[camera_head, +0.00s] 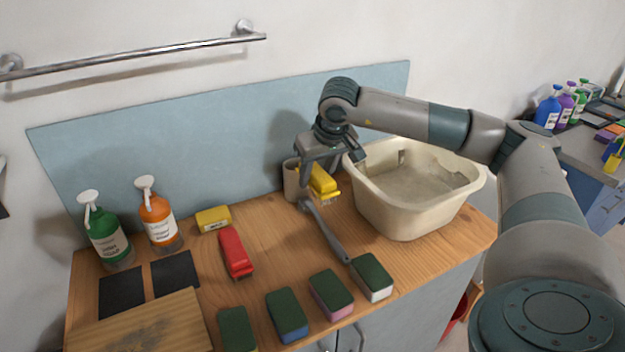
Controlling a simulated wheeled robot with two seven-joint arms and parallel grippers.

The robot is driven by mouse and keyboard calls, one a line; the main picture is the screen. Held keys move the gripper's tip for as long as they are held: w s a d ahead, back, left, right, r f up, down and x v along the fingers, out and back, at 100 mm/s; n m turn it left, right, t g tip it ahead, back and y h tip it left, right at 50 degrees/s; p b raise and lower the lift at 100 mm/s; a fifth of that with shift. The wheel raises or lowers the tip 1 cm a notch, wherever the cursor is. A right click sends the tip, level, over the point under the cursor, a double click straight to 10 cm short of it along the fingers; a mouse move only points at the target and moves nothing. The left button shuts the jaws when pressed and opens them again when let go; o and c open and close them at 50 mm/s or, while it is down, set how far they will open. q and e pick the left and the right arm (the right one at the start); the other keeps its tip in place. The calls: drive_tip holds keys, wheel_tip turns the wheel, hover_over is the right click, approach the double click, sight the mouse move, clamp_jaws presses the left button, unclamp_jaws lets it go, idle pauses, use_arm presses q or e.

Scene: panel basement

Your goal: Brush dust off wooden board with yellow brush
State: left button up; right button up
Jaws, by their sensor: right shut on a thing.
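The wooden board (185,338) lies at the bottom left of the counter, cut off by the frame edge, with a dark dusty patch on its top. My right gripper (325,181) is over the back of the counter, shut on the yellow brush (323,182). The brush has its bristles to the right and lower side, and the gripper partly hides it. It is just in front of a beige cup (291,182); whether they touch is unclear. My left gripper is not in view.
A cream basin (405,222) stands right of the brush. A grey-handled tool (327,234), red brush (235,252), yellow block (213,220) and several sponges (330,293) lie on the wooden counter (275,260).

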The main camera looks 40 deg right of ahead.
drive_tip(key=o, duration=0.5)
drive_tip(key=c, duration=0.3)
drive_tip(key=shift+w+a+f, duration=0.1)
drive_tip(key=shift+a+f, duration=0.05)
drive_tip(key=shift+a, duration=0.4)
drive_tip(key=s+a+f+n, duration=0.1)
drive_tip(key=a, duration=0.7)
drive_tip(key=s+a+f+n, duration=0.1)
drive_tip(key=a, duration=0.8)
drive_tip(key=s+a+f+y, duration=0.1)
drive_tip(key=s+a, duration=0.1)
drive_tip(key=a, duration=0.7)
drive_tip(key=shift+a+n, duration=0.25)
drive_tip(key=shift+n, duration=0.15)
